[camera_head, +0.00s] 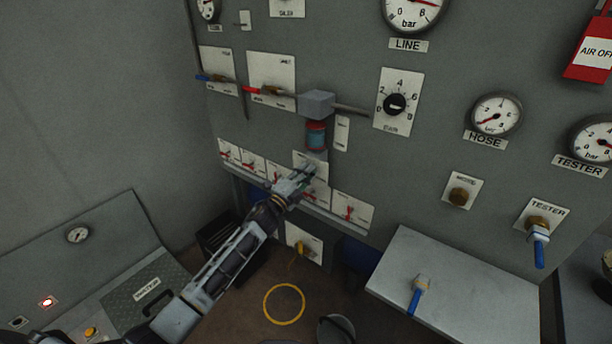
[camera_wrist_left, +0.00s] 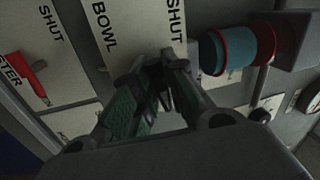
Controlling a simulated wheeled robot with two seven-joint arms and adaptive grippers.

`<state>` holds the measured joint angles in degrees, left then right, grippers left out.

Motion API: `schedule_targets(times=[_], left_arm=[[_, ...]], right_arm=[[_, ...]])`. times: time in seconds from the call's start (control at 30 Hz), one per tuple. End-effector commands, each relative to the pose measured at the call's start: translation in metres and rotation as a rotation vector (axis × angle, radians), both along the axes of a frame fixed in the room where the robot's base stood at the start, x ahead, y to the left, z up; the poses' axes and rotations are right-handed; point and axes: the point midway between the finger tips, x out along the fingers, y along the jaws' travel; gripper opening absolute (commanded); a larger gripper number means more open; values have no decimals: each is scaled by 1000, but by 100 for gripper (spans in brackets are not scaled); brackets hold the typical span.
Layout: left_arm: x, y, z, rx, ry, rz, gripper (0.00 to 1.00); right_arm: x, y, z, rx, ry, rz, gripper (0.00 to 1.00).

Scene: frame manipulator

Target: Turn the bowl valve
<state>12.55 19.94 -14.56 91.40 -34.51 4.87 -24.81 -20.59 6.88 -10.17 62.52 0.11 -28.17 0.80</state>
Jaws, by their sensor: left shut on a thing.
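The bowl valve's white plate (camera_head: 307,157) is in the row of small valve plates on the grey panel. In the left wrist view, the plate (camera_wrist_left: 130,30) reads BOWL and SHUT. My left gripper (camera_head: 305,173) is at this plate, its fingers (camera_wrist_left: 160,75) drawn together at the plate's edge. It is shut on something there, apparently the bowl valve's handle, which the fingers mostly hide. The handle's angle cannot be told. My right gripper is not in view.
A blue and red cylinder (camera_head: 316,137) under a grey block (camera_head: 317,103) sticks out just above the gripper. Neighbouring plates with red handles (camera_head: 349,212) flank it closely. A grey shelf (camera_head: 455,290) juts out at the lower right.

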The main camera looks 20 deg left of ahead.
Motion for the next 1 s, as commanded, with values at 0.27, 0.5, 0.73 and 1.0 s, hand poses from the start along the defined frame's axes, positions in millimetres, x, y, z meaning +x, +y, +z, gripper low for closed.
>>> schedule_targets(times=[0.27, 0.5, 0.73, 1.0], left_arm=[[0, -1, -2, 113, -39, -2, 0], [0, -1, -2, 139, -48, -2, 0], [-1, -1, -2, 139, -48, -2, 0], [0, -1, -1, 138, -48, -1, 36]], right_arm=[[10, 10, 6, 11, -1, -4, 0], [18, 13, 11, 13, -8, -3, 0], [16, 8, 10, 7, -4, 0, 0], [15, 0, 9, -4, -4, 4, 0]])
